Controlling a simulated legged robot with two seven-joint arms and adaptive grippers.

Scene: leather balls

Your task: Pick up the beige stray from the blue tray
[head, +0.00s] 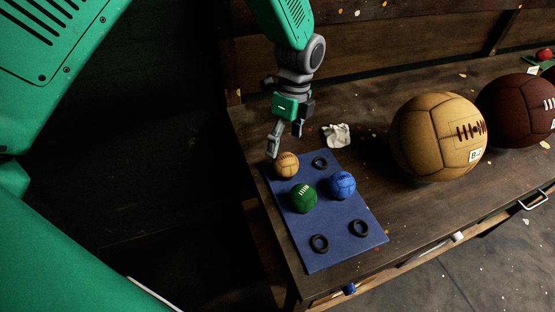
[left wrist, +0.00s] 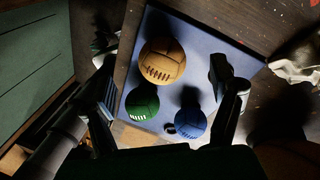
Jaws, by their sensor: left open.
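The beige ball (head: 286,164) sits at the far left corner of the blue tray (head: 330,228). A green ball (head: 303,198) and a blue ball (head: 342,185) also rest on the tray. In the left wrist view the beige ball (left wrist: 162,60) lies between my finger lines, with the green ball (left wrist: 142,102) and the blue ball (left wrist: 190,123) nearer the gripper base. My left gripper (head: 286,146) is open and empty, pointing down just above and behind the beige ball. It also shows in the left wrist view (left wrist: 165,88), fingers spread wide. My right gripper is not in view.
A large tan ball (head: 437,137) and a dark red ball (head: 520,110) stand to the right on the wooden table (head: 420,215).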

